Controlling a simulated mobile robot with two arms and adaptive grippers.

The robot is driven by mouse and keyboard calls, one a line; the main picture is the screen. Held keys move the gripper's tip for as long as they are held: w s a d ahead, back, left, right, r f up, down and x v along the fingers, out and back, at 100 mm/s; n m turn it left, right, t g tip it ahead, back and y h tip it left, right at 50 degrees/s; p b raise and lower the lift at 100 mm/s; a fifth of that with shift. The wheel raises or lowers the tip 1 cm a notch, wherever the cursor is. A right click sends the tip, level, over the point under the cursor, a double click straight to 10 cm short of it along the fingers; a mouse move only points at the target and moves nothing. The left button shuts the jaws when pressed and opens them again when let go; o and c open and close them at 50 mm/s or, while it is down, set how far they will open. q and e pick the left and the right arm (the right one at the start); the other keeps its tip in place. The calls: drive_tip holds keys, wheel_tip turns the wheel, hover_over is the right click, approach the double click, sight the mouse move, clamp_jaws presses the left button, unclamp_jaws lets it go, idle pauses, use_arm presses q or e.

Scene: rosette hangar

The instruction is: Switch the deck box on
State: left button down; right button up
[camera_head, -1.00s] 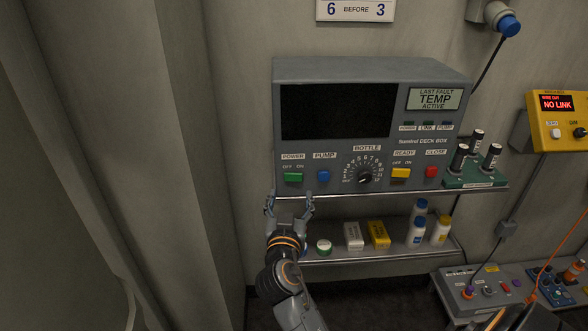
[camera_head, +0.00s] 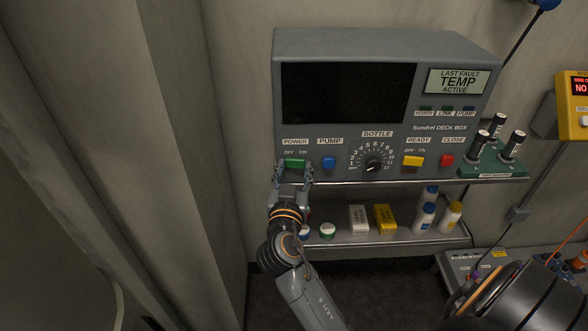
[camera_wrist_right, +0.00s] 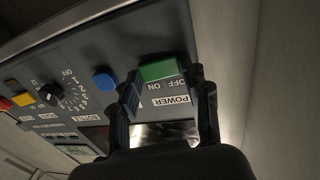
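The deck box (camera_head: 345,43) is a grey console on a wall shelf. Its screen (camera_head: 348,93) is black, and its small POWER, LINK and PUMP lamps (camera_head: 446,109) look dark. The green POWER switch (camera_head: 294,163), marked OFF left and ON right, sits at the panel's lower left; it also shows in the wrist view (camera_wrist_right: 158,69). My right gripper (camera_head: 294,172) is open and empty, its fingers pointing up at the green switch, one on each side. In the wrist view the fingers (camera_wrist_right: 164,80) stand apart around the switch; I cannot tell whether they touch it. My left gripper is not in view.
Right of the switch are a blue PUMP button (camera_head: 329,162), the BOTTLE dial (camera_head: 374,166), a yellow READY switch (camera_head: 412,161) and a red CLOSE button (camera_head: 447,160). The shelf's front rail (camera_head: 400,183) runs close below. A lower shelf (camera_head: 390,240) holds bottles and boxes.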

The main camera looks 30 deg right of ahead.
sight(295, 125)
drive_tip(key=c, duration=0.4)
drive_tip(key=shift+s+d+n+t+y+p, duration=0.15)
drive_tip(key=shift+n+t+y+p, duration=0.1)
drive_tip(key=shift+n+t+y, duration=0.35)
drive_tip(key=shift+s+d+n+t+y+p, duration=0.1)
drive_tip(key=shift+d+n+t+y+p, duration=0.2)
drive_tip(key=shift+y, duration=0.4)
drive_tip(key=shift+c, duration=0.2)
drive_tip(key=shift+w+a, duration=0.1)
drive_tip(key=shift+a, duration=0.05)
drive_tip(key=o, duration=1.1)
drive_tip(key=shift+o, duration=0.2)
wheel_tip(295, 125, up, 10)
drive_tip(key=shift+r, duration=0.1)
